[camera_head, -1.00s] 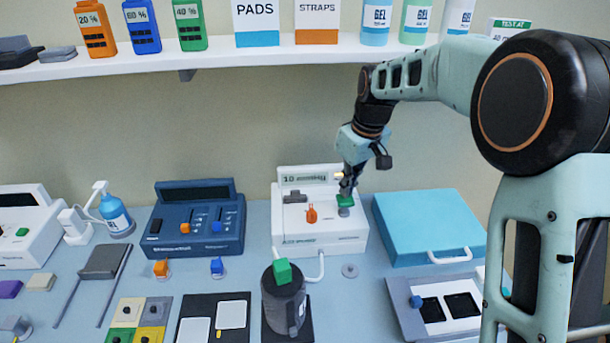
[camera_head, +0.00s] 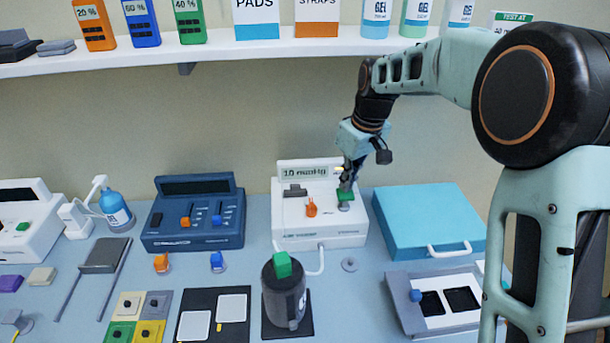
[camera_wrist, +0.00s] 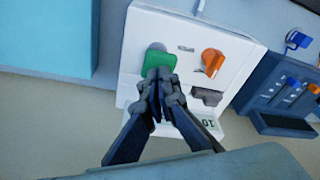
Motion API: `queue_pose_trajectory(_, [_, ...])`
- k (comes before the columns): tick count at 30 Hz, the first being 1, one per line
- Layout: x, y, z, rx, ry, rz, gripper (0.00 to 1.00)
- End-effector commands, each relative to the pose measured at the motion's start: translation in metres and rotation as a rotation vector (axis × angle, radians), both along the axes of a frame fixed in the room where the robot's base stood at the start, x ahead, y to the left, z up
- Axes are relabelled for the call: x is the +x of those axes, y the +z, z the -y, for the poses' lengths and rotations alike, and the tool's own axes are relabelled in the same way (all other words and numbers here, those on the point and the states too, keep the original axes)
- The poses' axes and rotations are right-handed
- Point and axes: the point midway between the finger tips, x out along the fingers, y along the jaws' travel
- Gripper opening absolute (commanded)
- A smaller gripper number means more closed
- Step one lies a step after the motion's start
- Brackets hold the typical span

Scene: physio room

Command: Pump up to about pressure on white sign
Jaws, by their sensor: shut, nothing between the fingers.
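The white pump unit (camera_head: 290,226) stands on the counter with a raised display (camera_head: 304,173) that seems to read 10 mmHg. On its sloped top are an orange knob (camera_head: 311,207), a dark grey part and a green button (camera_head: 346,195) by a round grey piece. My gripper (camera_head: 346,185) is shut and empty, its fingertips at the green button. In the wrist view the shut fingertips (camera_wrist: 157,82) overlap the button's edge (camera_wrist: 154,60); whether they press it I cannot tell.
A blue case (camera_head: 425,218) lies right of the pump unit, and a dark blue device (camera_head: 192,240) stands left. A dark grey cylinder with a green top (camera_head: 284,295) stands in front, near a white hose (camera_head: 319,262). The shelf (camera_head: 250,52) runs above.

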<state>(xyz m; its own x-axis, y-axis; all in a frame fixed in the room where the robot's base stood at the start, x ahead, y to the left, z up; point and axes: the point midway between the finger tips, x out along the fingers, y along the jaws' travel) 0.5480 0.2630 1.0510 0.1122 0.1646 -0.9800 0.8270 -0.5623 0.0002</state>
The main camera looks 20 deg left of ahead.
Motion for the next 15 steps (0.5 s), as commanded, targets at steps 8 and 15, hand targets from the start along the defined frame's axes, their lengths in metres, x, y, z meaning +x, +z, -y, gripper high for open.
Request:
queue_pose_trajectory(8, [0.0, -0.016, 0.0, 0.0, 0.0, -0.001, 0.0])
queue_pose_trajectory(15, [0.0, -0.029, 0.0, 0.0, 0.0, -0.001, 0.0])
